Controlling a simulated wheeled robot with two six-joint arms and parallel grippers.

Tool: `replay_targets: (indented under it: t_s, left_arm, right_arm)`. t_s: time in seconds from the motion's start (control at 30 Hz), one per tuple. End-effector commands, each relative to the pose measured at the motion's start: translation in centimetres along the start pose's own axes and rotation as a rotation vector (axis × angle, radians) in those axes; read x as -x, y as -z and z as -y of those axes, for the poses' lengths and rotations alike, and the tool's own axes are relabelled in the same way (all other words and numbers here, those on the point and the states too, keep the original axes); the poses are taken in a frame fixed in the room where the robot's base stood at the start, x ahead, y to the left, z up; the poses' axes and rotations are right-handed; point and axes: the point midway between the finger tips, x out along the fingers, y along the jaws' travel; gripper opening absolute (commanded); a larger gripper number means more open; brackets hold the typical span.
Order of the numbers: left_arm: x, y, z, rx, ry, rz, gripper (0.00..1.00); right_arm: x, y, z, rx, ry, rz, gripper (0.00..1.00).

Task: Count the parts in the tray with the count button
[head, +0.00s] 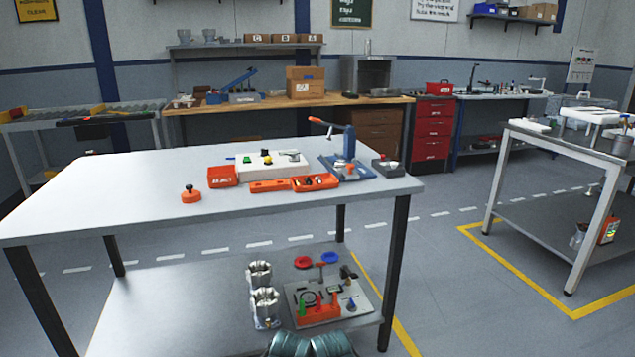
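A grey work table (110,200) stands in front of me. On it lies a long orange tray (270,186) whose right part (326,182) holds a few small dark and light parts, too small to count. At its left is an orange box (222,176) with pale marks on its front. Further left stands a round orange-red knob-like button (190,194) on a base. Which is the count button I cannot tell. Neither of my grippers is in view.
A blue press with a lever (349,145) and a small dark box (388,167) stand at the table's right end. The lower shelf (170,300) holds metal housings (265,306) and a fixture board (355,301). The table's left half is clear. Another bench (560,145) stands right.

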Motion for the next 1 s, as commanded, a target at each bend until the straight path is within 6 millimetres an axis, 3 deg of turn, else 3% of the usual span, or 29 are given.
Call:
replay_targets:
  t_s: [0.13, 0.4, 1.0]
  left_arm:
    - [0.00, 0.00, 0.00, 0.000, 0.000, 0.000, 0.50]
    - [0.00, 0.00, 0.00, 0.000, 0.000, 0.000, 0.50]
    - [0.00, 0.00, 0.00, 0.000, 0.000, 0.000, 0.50]
  right_arm:
    - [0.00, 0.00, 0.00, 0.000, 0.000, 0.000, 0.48]
    - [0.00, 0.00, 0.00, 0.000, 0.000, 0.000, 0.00]
    - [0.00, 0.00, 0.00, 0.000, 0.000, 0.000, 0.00]
